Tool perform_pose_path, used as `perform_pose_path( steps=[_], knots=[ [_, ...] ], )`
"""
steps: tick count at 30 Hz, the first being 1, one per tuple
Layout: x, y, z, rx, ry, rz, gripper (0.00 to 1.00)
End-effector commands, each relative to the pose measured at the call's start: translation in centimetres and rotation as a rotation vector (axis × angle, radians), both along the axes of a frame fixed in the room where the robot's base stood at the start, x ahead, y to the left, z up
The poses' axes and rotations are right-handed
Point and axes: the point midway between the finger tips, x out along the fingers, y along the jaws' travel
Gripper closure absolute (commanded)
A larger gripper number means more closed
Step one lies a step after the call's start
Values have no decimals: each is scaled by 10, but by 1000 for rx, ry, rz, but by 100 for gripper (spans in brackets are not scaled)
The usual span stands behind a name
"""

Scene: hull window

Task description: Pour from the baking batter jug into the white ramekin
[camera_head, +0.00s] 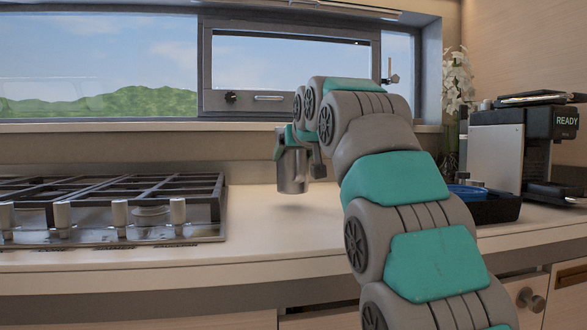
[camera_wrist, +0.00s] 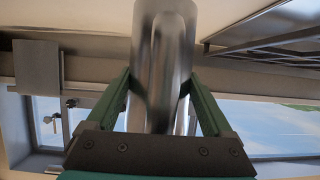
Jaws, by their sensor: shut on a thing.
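A shiny metal jug (camera_head: 292,171) hangs above the counter at the middle of the head view. It looks about upright, with a shadow on the counter below it. My gripper (camera_head: 290,148) is shut on it near its upper part. In the wrist view the jug (camera_wrist: 161,60) stands between the two green fingers of my gripper (camera_wrist: 160,95). The jug's contents are not visible. I cannot make out a white ramekin in either view; my arm covers part of the counter.
A gas hob (camera_head: 110,208) with black grates is at the left. A black tray (camera_head: 498,207) with a blue item (camera_head: 466,192) and a coffee machine (camera_head: 510,150) are at the right. White flowers (camera_head: 456,85) stand by the window. The pale counter (camera_head: 255,235) is clear below the jug.

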Motion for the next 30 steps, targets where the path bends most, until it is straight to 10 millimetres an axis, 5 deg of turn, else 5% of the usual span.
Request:
perform_pose_path(
  steps=[10, 30],
  knots=[
    [13, 4, 2, 2, -8, 0, 100],
    [11, 3, -29, 1, -4, -1, 100]
  ],
)
